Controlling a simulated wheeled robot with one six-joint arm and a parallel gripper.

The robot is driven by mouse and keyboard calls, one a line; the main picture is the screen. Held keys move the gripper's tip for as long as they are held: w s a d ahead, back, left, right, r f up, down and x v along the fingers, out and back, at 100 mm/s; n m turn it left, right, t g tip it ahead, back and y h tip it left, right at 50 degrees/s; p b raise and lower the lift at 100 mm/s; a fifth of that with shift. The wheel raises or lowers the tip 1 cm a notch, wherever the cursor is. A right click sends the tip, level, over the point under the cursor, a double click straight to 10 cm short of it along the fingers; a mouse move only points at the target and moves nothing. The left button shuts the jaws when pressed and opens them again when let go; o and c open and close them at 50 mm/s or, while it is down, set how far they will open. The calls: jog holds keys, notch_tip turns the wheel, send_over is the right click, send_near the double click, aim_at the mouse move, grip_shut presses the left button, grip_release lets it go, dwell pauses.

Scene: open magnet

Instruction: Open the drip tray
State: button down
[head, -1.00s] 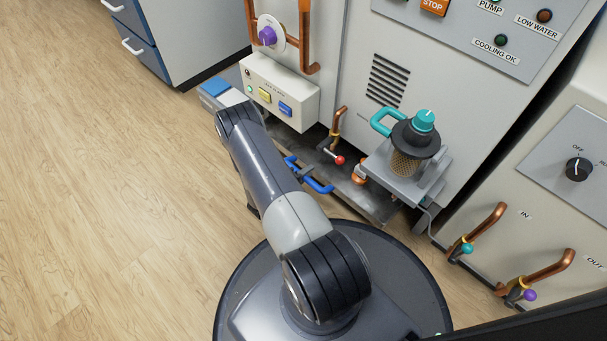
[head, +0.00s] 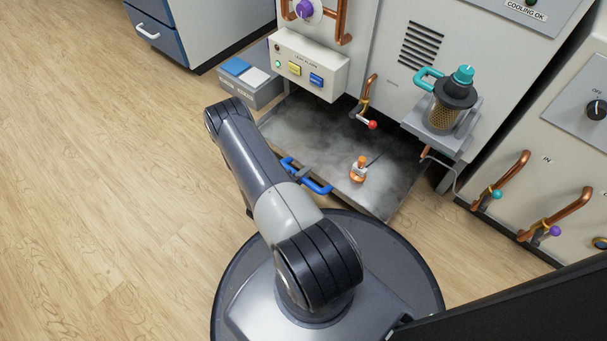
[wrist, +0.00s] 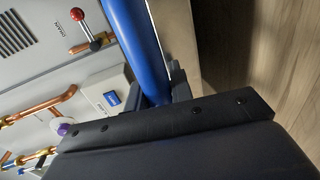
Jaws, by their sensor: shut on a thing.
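The drip tray (head: 316,139) is a flat grey metal tray low at the foot of the grey cabinet. It stands well out from the cabinet, with its floor exposed. Its blue bar handle (head: 318,187) is on the front edge, nearest my base. My gripper (wrist: 165,98) is shut on the blue handle, which fills the upper middle of the wrist view (wrist: 134,45). In the head view my arm hides part of the handle's left side. A small orange and white bottle (head: 358,170) stands on the tray floor.
A red-tipped drain valve (head: 372,124) hangs over the tray. A teal-handled filter canister (head: 446,105) sits on a bracket to the right. A grey box with blue and white tops (head: 250,82) stands left of the tray. Wood floor (head: 110,190) is clear on the left.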

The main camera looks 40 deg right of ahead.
jog(key=shift+s+a, duration=0.1)
jog(key=shift+a, duration=0.3)
jog(key=c, duration=1.3)
grip_release()
jog(key=shift+o, duration=0.2)
jog(key=shift+a, duration=0.1)
